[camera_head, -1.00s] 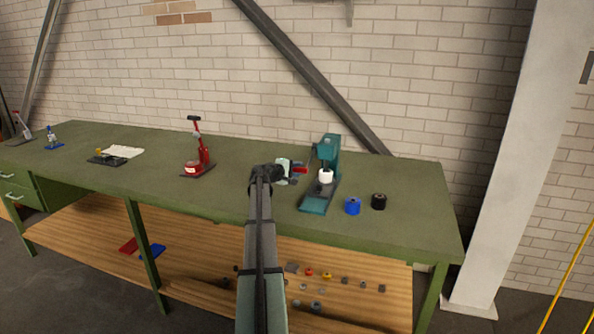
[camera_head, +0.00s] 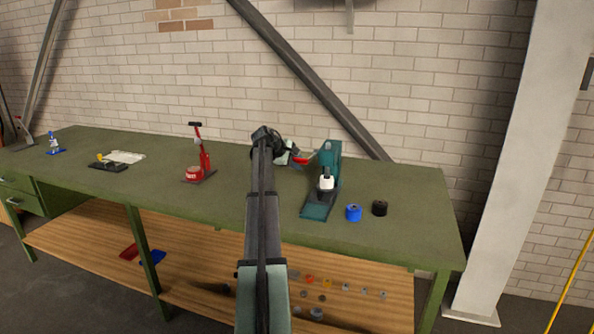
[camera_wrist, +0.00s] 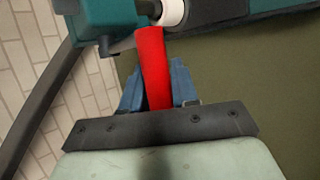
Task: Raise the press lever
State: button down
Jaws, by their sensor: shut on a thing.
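The teal press (camera_head: 332,158) stands on the green bench, and its body also shows at the top of the wrist view (camera_wrist: 100,18). Its red lever handle (camera_wrist: 151,60) points out to the left of the press in the head view (camera_head: 301,160). My gripper (camera_wrist: 157,82) is shut on the red handle, with a blue finger on each side of it. In the head view my gripper (camera_head: 294,157) is beside the press, and my arm partly hides it. A white cylinder (camera_head: 326,184) sits on the press base; its edge shows in the wrist view (camera_wrist: 173,12).
A blue cylinder (camera_head: 353,213) and a black cylinder (camera_head: 380,208) stand right of the press. A red press-like tool (camera_head: 204,160) stands to the left on the green bench (camera_head: 240,195). A brick wall (camera_head: 430,120) is behind. The bench between the tools is clear.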

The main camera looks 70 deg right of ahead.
notch_tip(320, 180, up, 7)
jog(key=d+y, duration=0.2)
jog(key=y, duration=0.1)
jog(key=shift+d+f+n, duration=0.15)
jog(key=shift+n, duration=0.15)
dwell(0.5)
jog(key=c, duration=0.9)
grip_release()
jog(key=shift+c, duration=0.2)
jog(key=v, duration=1.3)
jog(key=shift+r, duration=0.35)
